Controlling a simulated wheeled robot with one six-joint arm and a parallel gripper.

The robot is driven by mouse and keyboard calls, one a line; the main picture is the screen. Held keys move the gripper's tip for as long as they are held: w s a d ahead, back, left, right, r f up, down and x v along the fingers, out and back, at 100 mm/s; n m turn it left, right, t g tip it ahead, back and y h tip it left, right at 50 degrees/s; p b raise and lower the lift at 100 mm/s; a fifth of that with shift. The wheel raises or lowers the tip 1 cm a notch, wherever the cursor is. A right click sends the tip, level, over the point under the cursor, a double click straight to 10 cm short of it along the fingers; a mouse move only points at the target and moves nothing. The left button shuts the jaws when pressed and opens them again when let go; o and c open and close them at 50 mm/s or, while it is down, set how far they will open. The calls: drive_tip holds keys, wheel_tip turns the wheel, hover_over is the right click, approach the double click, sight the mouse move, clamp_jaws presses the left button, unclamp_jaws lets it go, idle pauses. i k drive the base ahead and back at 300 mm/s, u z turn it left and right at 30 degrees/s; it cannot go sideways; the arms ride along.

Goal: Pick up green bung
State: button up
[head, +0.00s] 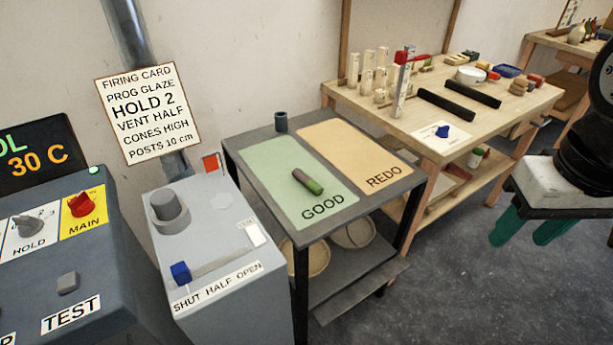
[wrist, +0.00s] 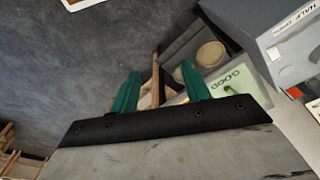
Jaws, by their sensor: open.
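A short rod-like piece, brownish with a green end (head: 308,181), lies on the green GOOD mat (head: 277,205) on the grey table; it is the closest match I see to the green bung. In the wrist view a small green piece (wrist: 231,88) shows on the same mat, right of the fingers. My gripper (head: 528,232) is at the right of the head view, well apart from that table, with its green fingers spread and nothing between them. The fingers also show in the wrist view (wrist: 160,82).
A grey box with a blue-knobbed slider (head: 181,272) stands left. A crowded wooden bench (head: 480,125) is behind. Floor at front right is clear.

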sight(306, 181)
drive_tip(key=u, duration=0.1)
drive_tip(key=k, duration=0.5)
drive_tip(key=z, duration=0.75)
drive_tip(key=i, duration=1.2)
drive_tip(key=u, duration=0.95)
drive_tip(key=i, duration=0.3)
drive_tip(key=u, duration=0.3)
